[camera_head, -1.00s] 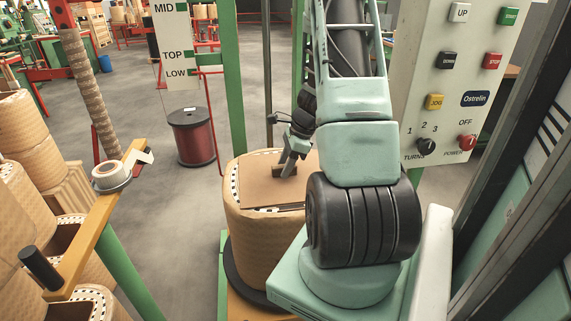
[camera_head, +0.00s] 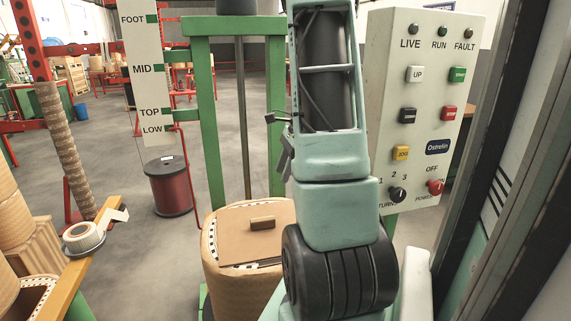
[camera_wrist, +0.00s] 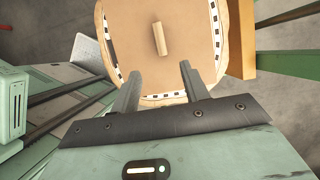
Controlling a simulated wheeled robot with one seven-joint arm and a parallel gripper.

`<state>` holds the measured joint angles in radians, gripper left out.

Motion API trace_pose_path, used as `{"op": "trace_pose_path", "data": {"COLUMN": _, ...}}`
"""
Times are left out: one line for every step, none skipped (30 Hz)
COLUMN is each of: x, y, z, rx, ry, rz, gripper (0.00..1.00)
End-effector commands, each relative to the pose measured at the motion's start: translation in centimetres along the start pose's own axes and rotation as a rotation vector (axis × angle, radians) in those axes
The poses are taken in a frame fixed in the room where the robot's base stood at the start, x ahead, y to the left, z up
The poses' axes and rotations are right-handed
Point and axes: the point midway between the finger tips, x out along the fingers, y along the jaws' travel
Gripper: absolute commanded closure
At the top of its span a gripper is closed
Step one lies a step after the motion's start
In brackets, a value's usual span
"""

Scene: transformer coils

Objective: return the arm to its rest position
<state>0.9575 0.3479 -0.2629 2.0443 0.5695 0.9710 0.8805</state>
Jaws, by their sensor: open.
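My gripper (camera_wrist: 158,88) is open and empty in the wrist view, its two fingers spread apart. In the head view it is mostly hidden behind my arm, with a finger (camera_head: 285,160) showing at the arm's left side. Below it stands a round coil (camera_head: 235,286) wrapped in tan paper, with a flat board (camera_head: 235,238) on top. A small wooden block (camera_head: 262,223) lies on the board, and it also shows in the wrist view (camera_wrist: 160,39). The gripper is apart from the block and above the coil.
A control panel (camera_head: 423,110) with buttons stands close on the right. A green frame (camera_head: 206,100) rises behind the coil. A yellow bar with a tape roll (camera_head: 83,237) is at the left. A dark red spool (camera_head: 169,186) stands on the open grey floor.

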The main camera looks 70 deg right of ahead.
Motion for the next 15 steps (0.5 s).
{"op": "trace_pose_path", "data": {"x": -0.45, "y": 0.01, "z": 0.0, "rx": 0.0, "ry": 0.0, "rz": 0.0, "gripper": 0.55}}
{"op": "trace_pose_path", "data": {"x": -0.61, "y": 0.03, "z": 0.0, "rx": 0.001, "ry": 0.0, "rz": 0.0, "gripper": 0.55}}
{"op": "trace_pose_path", "data": {"x": -0.77, "y": 0.04, "z": -0.01, "rx": 0.001, "ry": 0.0, "rz": 0.001, "gripper": 0.55}}
{"op": "trace_pose_path", "data": {"x": -0.85, "y": 0.04, "z": -0.01, "rx": 0.001, "ry": 0.0, "rz": 0.001, "gripper": 0.55}}
{"op": "trace_pose_path", "data": {"x": -0.91, "y": 0.04, "z": -0.01, "rx": 0.001, "ry": 0.0, "rz": 0.001, "gripper": 0.55}}
{"op": "trace_pose_path", "data": {"x": -0.94, "y": 0.05, "z": -0.02, "rx": 0.001, "ry": 0.0, "rz": 0.001, "gripper": 0.55}}
{"op": "trace_pose_path", "data": {"x": -0.95, "y": 0.05, "z": -0.02, "rx": 0.001, "ry": 0.0, "rz": 0.001, "gripper": 0.55}}
{"op": "trace_pose_path", "data": {"x": -0.94, "y": 0.05, "z": -0.02, "rx": 0.001, "ry": 0.0, "rz": 0.001, "gripper": 0.55}}
{"op": "trace_pose_path", "data": {"x": -0.93, "y": 0.05, "z": -0.02, "rx": 0.001, "ry": 0.0, "rz": 0.001, "gripper": 0.55}}
{"op": "trace_pose_path", "data": {"x": -0.93, "y": 0.05, "z": -0.02, "rx": 0.001, "ry": 0.0, "rz": 0.001, "gripper": 0.55}}
{"op": "trace_pose_path", "data": {"x": -0.93, "y": 0.04, "z": -0.02, "rx": 0.001, "ry": 0.0, "rz": 0.001, "gripper": 0.55}}
{"op": "trace_pose_path", "data": {"x": -0.92, "y": 0.04, "z": -0.02, "rx": 0.001, "ry": 0.0, "rz": 0.001, "gripper": 0.55}}
{"op": "trace_pose_path", "data": {"x": -0.92, "y": 0.04, "z": -0.02, "rx": 0.001, "ry": 0.0, "rz": 0.001, "gripper": 0.55}}
{"op": "trace_pose_path", "data": {"x": -0.91, "y": 0.04, "z": -0.02, "rx": 0.001, "ry": 0.0, "rz": 0.001, "gripper": 0.55}}
{"op": "trace_pose_path", "data": {"x": -0.91, "y": 0.04, "z": -0.01, "rx": 0.001, "ry": 0.0, "rz": 0.001, "gripper": 0.55}}
